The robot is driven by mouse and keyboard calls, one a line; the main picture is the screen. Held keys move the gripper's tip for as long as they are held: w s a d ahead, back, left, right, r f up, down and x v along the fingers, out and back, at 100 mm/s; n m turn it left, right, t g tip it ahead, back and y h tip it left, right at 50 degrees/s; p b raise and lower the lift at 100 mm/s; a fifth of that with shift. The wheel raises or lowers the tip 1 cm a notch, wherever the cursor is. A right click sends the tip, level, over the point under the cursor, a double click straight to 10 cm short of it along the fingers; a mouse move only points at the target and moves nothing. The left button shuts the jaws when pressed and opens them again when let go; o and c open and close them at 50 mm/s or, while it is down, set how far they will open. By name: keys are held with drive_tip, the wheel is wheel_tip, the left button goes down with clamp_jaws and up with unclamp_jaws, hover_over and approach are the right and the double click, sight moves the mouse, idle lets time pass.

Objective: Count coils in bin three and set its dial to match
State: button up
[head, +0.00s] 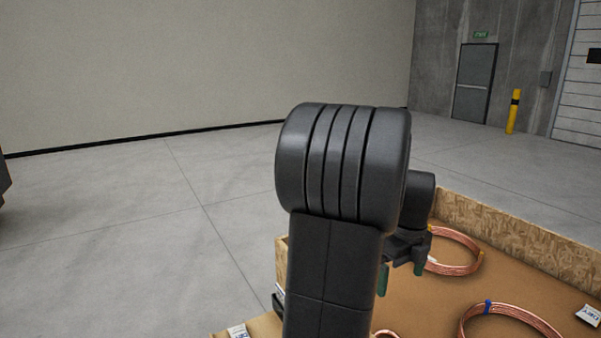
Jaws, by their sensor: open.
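An open-topped bin with chipboard walls (490,222) is at the lower right, cut off by the frame. My dark arm hides part of the bin. I see no dial and no bin number.
A white printed tag (588,315) lies in the bin at right, and another (238,331) is at the lower left. Bare concrete floor (120,240) spreads left. A yellow post (513,112) and a grey door (475,84) stand far back.

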wheel_tip(320, 180, down, 6)
drive_tip(key=b, duration=0.4)
drive_tip(key=shift+r, duration=0.2)
drive_tip(key=shift+f, duration=0.15)
